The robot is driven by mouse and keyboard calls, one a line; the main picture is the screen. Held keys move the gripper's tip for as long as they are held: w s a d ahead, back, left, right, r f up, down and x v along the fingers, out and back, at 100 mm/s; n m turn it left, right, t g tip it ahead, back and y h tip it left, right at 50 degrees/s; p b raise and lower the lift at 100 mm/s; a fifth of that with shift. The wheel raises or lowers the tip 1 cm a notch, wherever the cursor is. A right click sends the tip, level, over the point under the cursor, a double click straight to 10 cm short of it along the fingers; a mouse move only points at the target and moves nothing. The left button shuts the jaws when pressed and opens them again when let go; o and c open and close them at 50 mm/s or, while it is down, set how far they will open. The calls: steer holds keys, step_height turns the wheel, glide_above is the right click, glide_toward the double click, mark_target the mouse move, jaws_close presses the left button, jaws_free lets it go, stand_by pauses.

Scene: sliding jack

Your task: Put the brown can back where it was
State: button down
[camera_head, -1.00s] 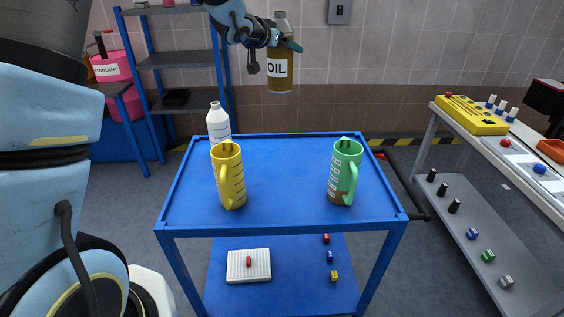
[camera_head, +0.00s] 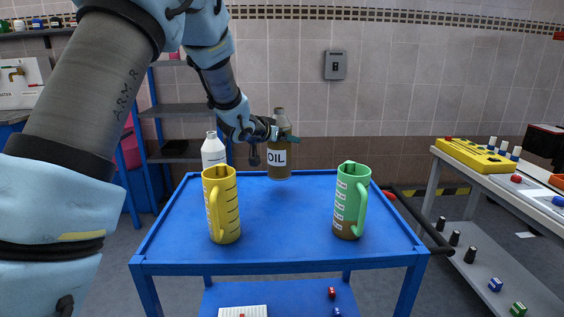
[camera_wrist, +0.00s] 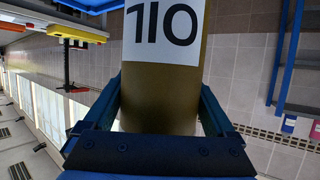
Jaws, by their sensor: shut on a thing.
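The brown can (camera_head: 279,168) is a tall oil bottle with a white "OIL" label and a narrow neck. My gripper (camera_head: 284,138) is shut around its upper part and holds it upright at the back of the blue cart top (camera_head: 275,214). Whether its base touches the top or hangs just above cannot be told. In the wrist view, the brown can (camera_wrist: 160,85) appears upside down between the two fingers of my gripper (camera_wrist: 157,108), and its label faces the camera.
A yellow jug (camera_head: 224,212) stands front left on the cart and a green jug (camera_head: 348,205) front right. A white bottle (camera_head: 213,152) stands at the back left. The middle of the top is clear. A side bench (camera_head: 490,178) with a yellow box (camera_head: 468,158) is at the right.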

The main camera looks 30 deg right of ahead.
mark_target(273, 149)
steer(key=shift+f, duration=2.35)
jaws_free()
steer(key=shift+f, duration=0.1)
steer(key=b+v, duration=0.1)
steer(key=v, duration=0.6)
steer(key=shift+s+a+r, duration=0.1)
steer(key=shift+a+r, duration=0.1)
steer(key=shift+r, duration=0.05)
steer(key=shift+r, duration=0.1)
